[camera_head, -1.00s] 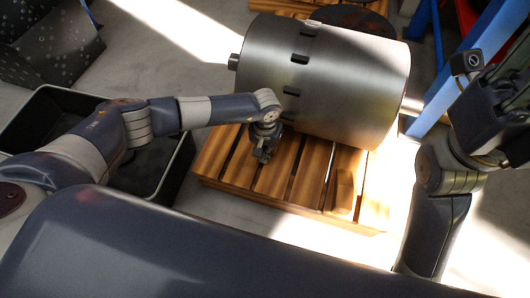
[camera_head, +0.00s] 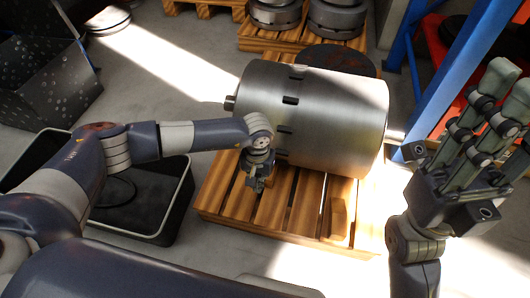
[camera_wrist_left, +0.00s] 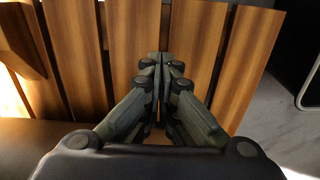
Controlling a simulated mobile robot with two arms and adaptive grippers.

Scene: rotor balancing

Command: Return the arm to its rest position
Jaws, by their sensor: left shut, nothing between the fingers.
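My left arm reaches in from the left in the head view, and its left gripper (camera_head: 257,184) points down over the wooden pallet (camera_head: 265,222), at the near left side of the grey metal rotor (camera_head: 325,115). In the left wrist view the left gripper (camera_wrist_left: 161,62) has its fingertips together with nothing between them, above the pallet slats (camera_wrist_left: 195,45). My right gripper (camera_head: 510,88) is raised at the right edge of the head view. Its fingers are spread and hold nothing that I can see.
A wooden block (camera_head: 338,220) sits on the pallet's right part. A black open bin (camera_head: 178,215) stands left of the pallet. A blue rack post (camera_head: 440,75) rises at the right. More pallets with metal parts (camera_head: 275,14) stand behind.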

